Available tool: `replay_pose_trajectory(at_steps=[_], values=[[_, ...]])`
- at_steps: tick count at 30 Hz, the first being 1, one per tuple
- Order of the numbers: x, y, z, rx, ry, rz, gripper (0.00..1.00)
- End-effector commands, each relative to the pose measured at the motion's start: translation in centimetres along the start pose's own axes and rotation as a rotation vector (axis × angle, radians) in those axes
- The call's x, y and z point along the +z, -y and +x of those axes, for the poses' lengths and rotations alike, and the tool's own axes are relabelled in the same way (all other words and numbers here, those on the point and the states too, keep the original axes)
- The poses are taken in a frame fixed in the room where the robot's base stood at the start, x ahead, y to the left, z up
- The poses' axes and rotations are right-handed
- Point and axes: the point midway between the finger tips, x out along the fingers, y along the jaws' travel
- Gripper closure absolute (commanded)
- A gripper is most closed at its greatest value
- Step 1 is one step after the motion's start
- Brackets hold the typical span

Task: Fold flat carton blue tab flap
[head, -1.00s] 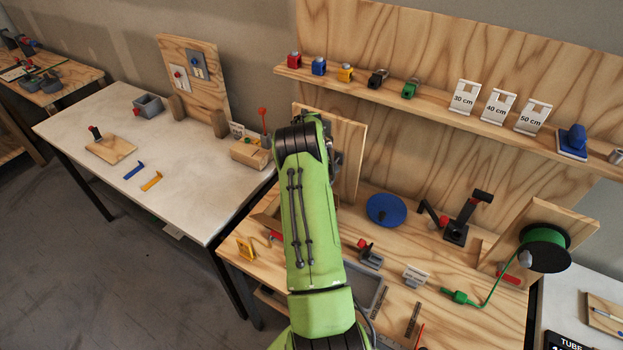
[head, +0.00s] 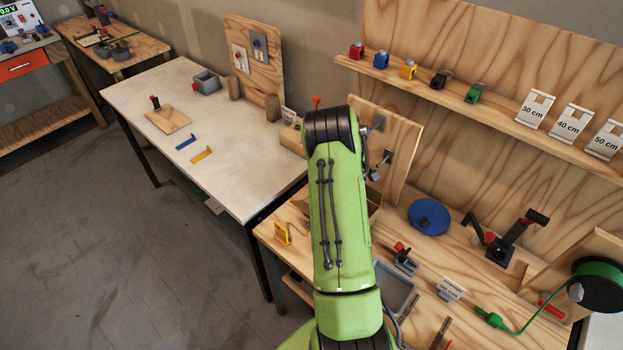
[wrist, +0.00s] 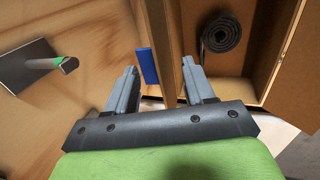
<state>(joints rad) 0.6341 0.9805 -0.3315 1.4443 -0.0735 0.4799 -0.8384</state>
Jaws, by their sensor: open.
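My gripper (wrist: 160,68) is open and empty in the wrist view, its two grey fingers apart. A blue tab (wrist: 148,66) shows just beyond the fingers, nearer the left one, on the edge of a brown panel. I cannot tell how far it is from the fingertips. To its right is the open brown carton (wrist: 287,60), with a dark coil (wrist: 222,36) inside. The carton's near parts are hidden behind the fingers. In the head view my green arm covers most of the carton (head: 376,200) and hides my gripper.
A grey plate with a green-ringed rod (wrist: 48,64) sticks out left of my gripper. In the head view, a blue disc (head: 429,217), a red-knobbed clamp (head: 404,258) and a green spool (head: 597,284) occupy the bench right of my arm.

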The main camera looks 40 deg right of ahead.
Motion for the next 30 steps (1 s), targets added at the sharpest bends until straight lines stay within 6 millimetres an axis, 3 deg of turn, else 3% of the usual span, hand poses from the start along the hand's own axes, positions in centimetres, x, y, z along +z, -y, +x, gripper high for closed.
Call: replay_pose_trajectory(at_steps=[9, 12, 30], values=[[-0.1, 3.4, 0.3, 0.36, 0.0, -0.008, 0.47], [-0.1, 3.7, -2.7, 0.353, -0.005, 0.0, 0.47], [-0.1, 8.6, -15.7, 0.331, -0.02, 0.013, 0.47]])
